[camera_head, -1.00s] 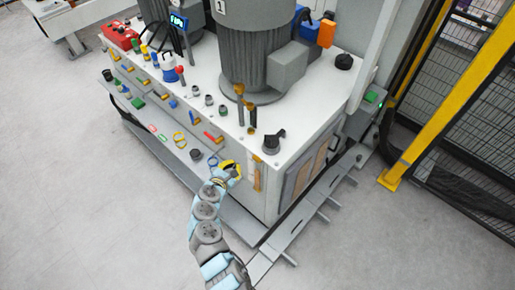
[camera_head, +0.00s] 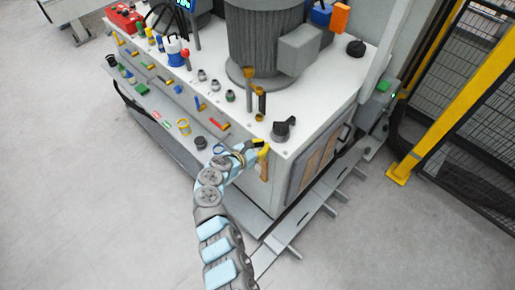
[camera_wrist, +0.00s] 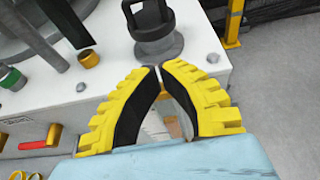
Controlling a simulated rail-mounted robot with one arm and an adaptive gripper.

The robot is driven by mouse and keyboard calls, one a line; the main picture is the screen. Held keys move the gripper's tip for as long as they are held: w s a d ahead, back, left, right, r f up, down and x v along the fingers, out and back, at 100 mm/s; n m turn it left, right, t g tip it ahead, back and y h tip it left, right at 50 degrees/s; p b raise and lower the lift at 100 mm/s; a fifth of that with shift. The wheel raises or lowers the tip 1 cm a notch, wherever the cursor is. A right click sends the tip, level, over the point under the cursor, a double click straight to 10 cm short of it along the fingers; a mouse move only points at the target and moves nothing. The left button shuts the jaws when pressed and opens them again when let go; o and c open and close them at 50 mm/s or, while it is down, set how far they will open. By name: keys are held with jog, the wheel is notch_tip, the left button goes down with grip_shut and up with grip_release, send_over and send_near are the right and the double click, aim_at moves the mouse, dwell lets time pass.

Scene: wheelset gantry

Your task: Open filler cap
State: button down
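A black cap with a raised handle (camera_head: 284,128) sits on the white cabinet top near its front corner. In the wrist view the same cap (camera_wrist: 152,30) stands on a dark round flange, just beyond my fingertips. My gripper (camera_head: 262,150) is beside the cabinet's front edge, left of and below the cap in the head view. Its yellow and black fingers (camera_wrist: 158,69) come together at the tips with only a thin gap. Nothing is held between them, and they appear apart from the cap. A second black cap (camera_head: 356,48) sits farther back on the cabinet top.
The white cabinet (camera_head: 328,112) carries a large grey motor (camera_head: 262,38). Upright brass-ended pipes (camera_head: 261,103) stand left of the cap. A shelf ledge (camera_head: 172,138) with small parts runs along the front. A yellow-framed fence (camera_head: 440,95) is at right; the floor at left is clear.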

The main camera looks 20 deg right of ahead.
jog(key=shift+b+x, duration=0.85)
jog(key=shift+x, duration=1.4)
jog(key=shift+w+d+r, duration=0.2)
jog(key=shift+d+r, duration=0.05)
jog(key=shift+r, duration=0.3)
jog(key=shift+w+d+r, duration=0.25)
jog(key=shift+d+r, duration=0.05)
jog(key=shift+r, duration=0.3)
jog(key=shift+w+d+r, duration=0.2)
jog(key=shift+d+r, duration=0.05)
jog(key=shift+r, duration=0.3)
jog(key=shift+r+p, duration=0.15)
jog(key=shift+p, duration=0.4)
jog(key=shift+r+p, duration=0.15)
jog(key=shift+p, duration=0.15)
jog(key=shift+r+p, duration=0.1)
jog(key=shift+p, duration=0.3)
jog(key=shift+d, duration=0.15)
jog(key=shift+y+p, duration=0.3)
jog(key=shift+p, duration=0.05)
